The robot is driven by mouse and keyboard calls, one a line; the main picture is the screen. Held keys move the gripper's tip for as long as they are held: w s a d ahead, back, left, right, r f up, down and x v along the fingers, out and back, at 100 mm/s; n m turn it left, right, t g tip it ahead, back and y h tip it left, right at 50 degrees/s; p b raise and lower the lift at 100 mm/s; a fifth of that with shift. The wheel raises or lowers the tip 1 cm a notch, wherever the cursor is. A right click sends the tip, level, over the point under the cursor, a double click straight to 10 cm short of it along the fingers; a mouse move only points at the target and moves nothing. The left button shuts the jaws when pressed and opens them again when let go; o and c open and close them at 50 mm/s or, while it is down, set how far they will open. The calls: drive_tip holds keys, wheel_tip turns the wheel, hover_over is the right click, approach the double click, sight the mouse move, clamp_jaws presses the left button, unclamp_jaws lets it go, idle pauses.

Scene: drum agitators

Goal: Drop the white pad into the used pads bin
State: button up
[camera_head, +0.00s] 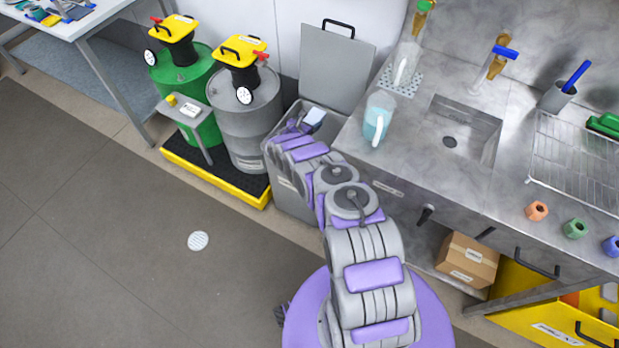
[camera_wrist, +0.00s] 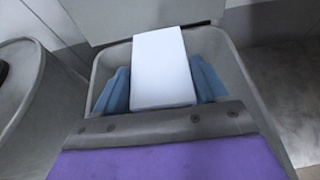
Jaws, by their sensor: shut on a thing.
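The white pad (camera_wrist: 162,66) is held between the two blue fingers of my gripper (camera_wrist: 160,88) in the wrist view. The pad also shows small in the head view (camera_head: 314,116), at the end of my arm. My gripper (camera_head: 306,124) is shut on it, over the open mouth of a grey bin (camera_wrist: 232,62). The bin's lid (camera_head: 333,72) is raised at the back. My arm hides part of the bin (camera_head: 290,196) in the head view. The inside bottom of the bin is hidden by the pad and my gripper.
A grey drum (camera_head: 247,120) and a green drum (camera_head: 185,85) stand on a yellow spill tray (camera_head: 215,182) left of the bin. A steel counter (camera_head: 410,150) with a sink (camera_head: 462,132) and a jug (camera_head: 377,120) is close on the right. The floor at left is mostly clear.

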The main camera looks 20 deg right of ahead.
drive_tip(key=shift+f+b, duration=1.1)
drive_tip(key=shift+f, duration=0.25)
drive_tip(key=shift+r, duration=0.1)
drive_tip(key=o, duration=1.2)
drive_tip(key=shift+p+v, duration=3.3)
drive_tip(key=shift+v, duration=5.35)
